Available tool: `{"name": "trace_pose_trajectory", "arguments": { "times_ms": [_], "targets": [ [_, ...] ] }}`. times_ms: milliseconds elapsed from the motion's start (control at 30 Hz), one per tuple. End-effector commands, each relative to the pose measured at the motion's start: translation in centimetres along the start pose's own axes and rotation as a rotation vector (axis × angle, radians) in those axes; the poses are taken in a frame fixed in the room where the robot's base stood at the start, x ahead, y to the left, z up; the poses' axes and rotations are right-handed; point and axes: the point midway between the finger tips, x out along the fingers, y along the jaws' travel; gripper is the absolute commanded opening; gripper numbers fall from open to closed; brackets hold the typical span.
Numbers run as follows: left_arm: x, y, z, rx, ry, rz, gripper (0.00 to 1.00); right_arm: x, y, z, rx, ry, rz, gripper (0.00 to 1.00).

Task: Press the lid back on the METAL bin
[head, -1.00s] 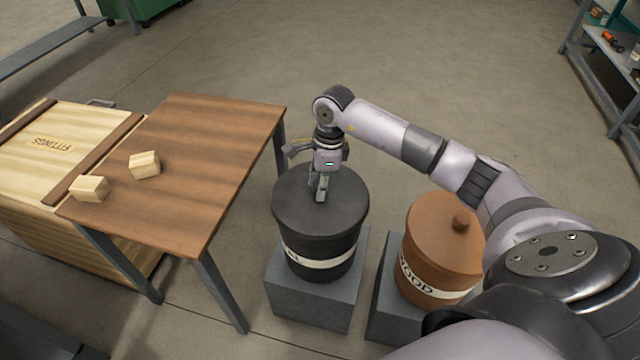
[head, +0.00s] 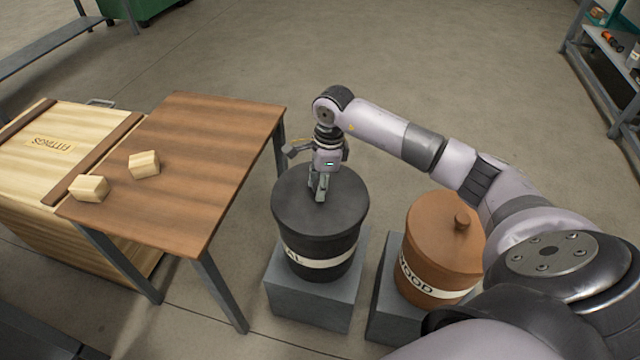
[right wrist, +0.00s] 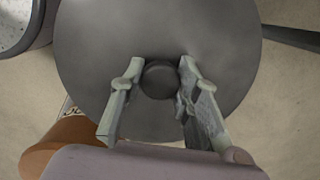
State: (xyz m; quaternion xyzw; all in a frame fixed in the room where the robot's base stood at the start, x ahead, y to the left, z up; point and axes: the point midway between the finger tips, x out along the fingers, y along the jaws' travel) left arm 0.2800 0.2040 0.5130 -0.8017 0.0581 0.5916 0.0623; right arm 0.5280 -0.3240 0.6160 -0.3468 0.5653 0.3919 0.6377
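The METAL bin (head: 322,258) is dark grey with a pale band; only the end of its label shows. It stands on a grey plinth. Its round dark lid (head: 345,205) lies level on top, with no clear gap at the rim in the head view. My right gripper (head: 318,198) is upright over the lid's middle. In the right wrist view its open fingers (right wrist: 158,90) stand on either side of the lid's dark round knob (right wrist: 160,78), with a visible gap at least on the left. My left gripper is in neither view.
The brown WOOD bin (head: 425,262), with its knobbed lid on, stands close by on the right. A wooden table (head: 210,150) with two wood blocks (head: 145,164) and a FITTINGS crate (head: 50,145) are on the left. The floor behind is clear.

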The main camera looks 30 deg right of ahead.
Motion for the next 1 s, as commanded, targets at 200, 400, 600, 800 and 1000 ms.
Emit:
{"name": "trace_pose_trajectory", "arguments": {
  "times_ms": [200, 400, 600, 800, 1000],
  "targets": [
    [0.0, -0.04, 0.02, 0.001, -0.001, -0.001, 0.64, -0.02, -0.01, 0.03, 0.0, -0.001, 0.0, 0.43],
    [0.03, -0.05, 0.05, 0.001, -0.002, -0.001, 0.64, 0.0, 0.0, 0.03, -0.001, 0.0, 0.0, 0.53],
    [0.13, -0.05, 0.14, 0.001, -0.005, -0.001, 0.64, 0.05, 0.03, 0.01, 0.0, 0.0, 0.001, 0.55],
    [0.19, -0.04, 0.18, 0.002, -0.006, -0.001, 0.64, 0.04, 0.02, 0.02, 0.0, 0.0, 0.001, 0.68],
    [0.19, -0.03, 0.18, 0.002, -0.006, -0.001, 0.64, 0.03, 0.02, 0.02, 0.0, 0.0, 0.0, 0.73]
  ]
}}
